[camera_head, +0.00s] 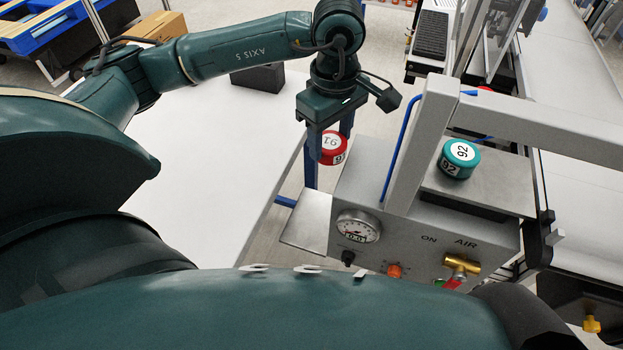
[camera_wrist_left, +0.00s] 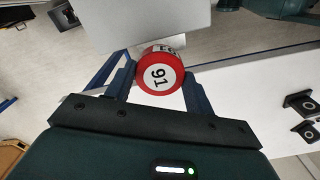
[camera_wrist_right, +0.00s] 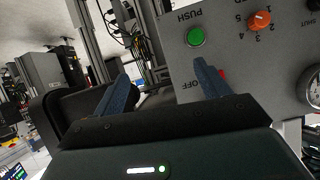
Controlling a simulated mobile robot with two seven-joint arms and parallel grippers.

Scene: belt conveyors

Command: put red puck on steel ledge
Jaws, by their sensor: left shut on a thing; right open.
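The red puck (camera_head: 333,148), with a white label, is between the fingers of my left gripper (camera_head: 328,155), which is shut on it. The steel ledge (camera_head: 308,222) is a bare flat plate at the left side of the grey machine. The held puck appears above and slightly behind it in the head view; the exact height is unclear. The plate (camera_wrist_left: 140,22) shows beyond the puck in the left wrist view. My right gripper (camera_wrist_right: 162,78) is open and empty, facing the machine's control panel.
The grey machine (camera_head: 365,258) carries a gauge (camera_head: 358,228), knobs and a brass valve (camera_head: 460,266). A teal puck (camera_head: 459,158) marked 92 sits on its top plate. A grey frame (camera_head: 425,140) rises near the ledge. A white table (camera_head: 215,170) lies left.

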